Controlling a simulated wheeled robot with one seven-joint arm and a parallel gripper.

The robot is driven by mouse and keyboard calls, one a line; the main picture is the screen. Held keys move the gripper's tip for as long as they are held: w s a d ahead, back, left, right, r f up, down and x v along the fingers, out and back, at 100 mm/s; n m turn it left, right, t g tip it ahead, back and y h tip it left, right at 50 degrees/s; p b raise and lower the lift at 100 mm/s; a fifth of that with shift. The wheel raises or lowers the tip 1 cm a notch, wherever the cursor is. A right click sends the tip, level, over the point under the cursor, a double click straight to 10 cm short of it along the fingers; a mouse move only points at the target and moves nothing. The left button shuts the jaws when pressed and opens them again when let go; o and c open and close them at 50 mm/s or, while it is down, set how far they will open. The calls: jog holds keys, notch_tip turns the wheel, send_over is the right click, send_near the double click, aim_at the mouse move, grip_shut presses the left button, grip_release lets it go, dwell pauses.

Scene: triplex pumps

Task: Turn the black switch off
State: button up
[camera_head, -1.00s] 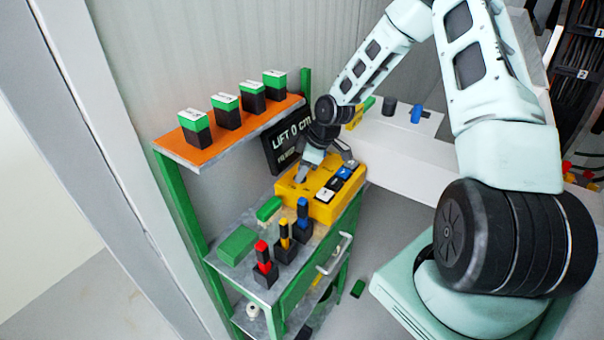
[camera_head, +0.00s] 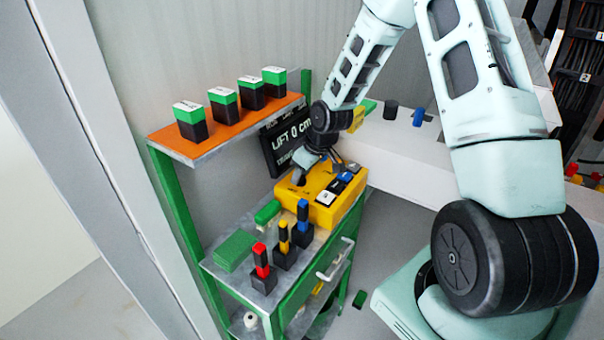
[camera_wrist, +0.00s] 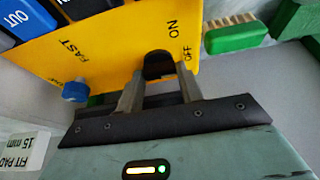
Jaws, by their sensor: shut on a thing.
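The yellow control box (camera_head: 320,212) stands at the back of the green cart's top. It also fills the upper wrist view (camera_wrist: 105,45), with the marks ON, OFF and FAST. The black switch (camera_wrist: 157,62) is at the box's edge beside ON and OFF. My gripper (camera_wrist: 161,82) has one finger on each side of the switch and is shut on it. My gripper (camera_head: 308,168) is at the back left of the box in the head view, where it hides the switch. Which way the switch is set cannot be told.
Red (camera_head: 262,262), yellow (camera_head: 283,238) and blue (camera_head: 303,212) handled items stand in front of the box. A blue knob (camera_wrist: 76,91) is beside FAST. A display (camera_head: 285,140) reading LIFT 0 cm is behind my gripper. An orange shelf (camera_head: 230,132) holds several green-topped blocks.

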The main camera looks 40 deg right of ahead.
jog(key=shift+w, duration=0.1)
jog(key=o, duration=0.7)
jog(key=p+v, duration=0.1)
jog(key=v, duration=1.6)
jog(key=shift+s+r, duration=0.2)
jog(key=shift+r, duration=0.05)
